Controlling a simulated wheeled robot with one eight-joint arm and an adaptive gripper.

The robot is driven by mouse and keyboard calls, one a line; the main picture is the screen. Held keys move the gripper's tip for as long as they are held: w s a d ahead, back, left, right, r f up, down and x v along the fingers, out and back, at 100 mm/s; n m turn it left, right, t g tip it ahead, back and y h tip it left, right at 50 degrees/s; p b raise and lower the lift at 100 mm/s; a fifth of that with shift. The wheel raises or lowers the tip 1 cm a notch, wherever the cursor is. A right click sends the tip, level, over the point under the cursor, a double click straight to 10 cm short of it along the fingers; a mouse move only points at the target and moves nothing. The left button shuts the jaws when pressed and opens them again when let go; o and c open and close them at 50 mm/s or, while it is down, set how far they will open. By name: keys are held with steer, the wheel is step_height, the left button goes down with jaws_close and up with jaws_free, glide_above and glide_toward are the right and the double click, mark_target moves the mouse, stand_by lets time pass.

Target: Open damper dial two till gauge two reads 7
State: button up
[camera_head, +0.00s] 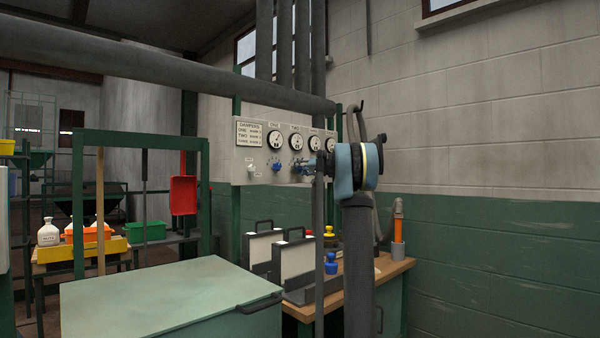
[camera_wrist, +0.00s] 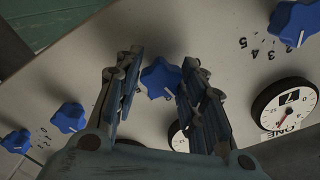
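The grey damper panel (camera_head: 240,160) on the wall has a row of round white gauges with blue star knobs below. In the wrist view a blue knob (camera_wrist: 160,78), which looks like damper dial two, sits between the two fingers of my gripper (camera_wrist: 163,64). The fingers stand open on either side of it; I cannot tell whether they touch it. Gauge two (camera_head: 296,141) shows in the head view, its reading too small to tell. In the head view my gripper (camera_head: 306,167) is at the panel and hides the knobs behind it.
Gauge one (camera_wrist: 286,108) and another blue knob (camera_wrist: 294,20) with printed numbers are right in the wrist view. More blue knobs (camera_wrist: 70,117) are left. Below the panel, a wooden bench (camera_head: 385,270) holds black-and-white cases (camera_head: 298,262). A green-topped cabinet (camera_head: 170,295) stands in front.

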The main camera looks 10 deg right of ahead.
steer(key=c, duration=0.4)
steer(key=shift+o, duration=0.2)
steer(key=shift+m, duration=2.7)
steer(key=o, duration=1.1)
steer(key=shift+d+f, duration=0.1)
steer(key=shift+c, duration=0.2)
